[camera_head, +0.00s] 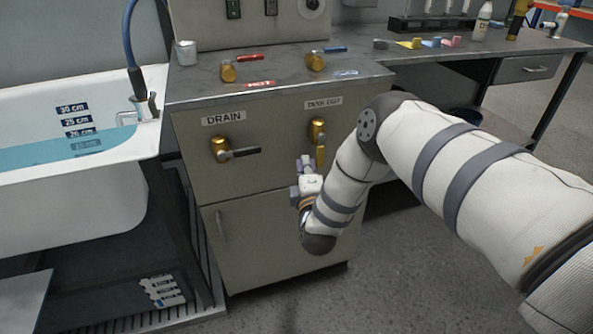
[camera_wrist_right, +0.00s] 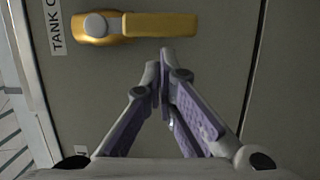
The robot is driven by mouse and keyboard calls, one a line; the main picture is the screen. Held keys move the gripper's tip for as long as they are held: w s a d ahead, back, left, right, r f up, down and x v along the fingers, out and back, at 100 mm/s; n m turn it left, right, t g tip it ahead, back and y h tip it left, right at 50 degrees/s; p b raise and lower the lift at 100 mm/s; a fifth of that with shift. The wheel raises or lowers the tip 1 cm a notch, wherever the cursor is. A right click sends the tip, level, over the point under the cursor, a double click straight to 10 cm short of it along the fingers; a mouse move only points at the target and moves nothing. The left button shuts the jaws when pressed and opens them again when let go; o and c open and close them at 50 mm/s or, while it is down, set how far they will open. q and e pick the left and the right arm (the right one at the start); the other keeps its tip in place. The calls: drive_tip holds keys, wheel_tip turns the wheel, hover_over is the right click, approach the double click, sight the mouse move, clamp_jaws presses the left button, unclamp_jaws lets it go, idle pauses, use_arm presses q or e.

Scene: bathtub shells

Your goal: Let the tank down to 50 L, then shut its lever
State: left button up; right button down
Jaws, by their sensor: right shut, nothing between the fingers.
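My right gripper (camera_head: 305,163) is shut and empty, just beside the handle's lower end. In the wrist view its fingertips (camera_wrist_right: 163,62) sit a small gap from the handle. The drain valve (camera_head: 221,150) has a dark handle pointing right. I cannot make out a litre scale. My left gripper is out of view.
A white bathtub (camera_head: 70,205) with blue water and a cm scale (camera_head: 75,121) stands at the left. Two brass taps, with red (camera_head: 230,70) and blue (camera_head: 318,60) handles, sit on the counter. A workbench (camera_head: 490,43) stands behind my right arm.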

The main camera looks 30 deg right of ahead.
drive_tip(key=shift+d, duration=0.2)
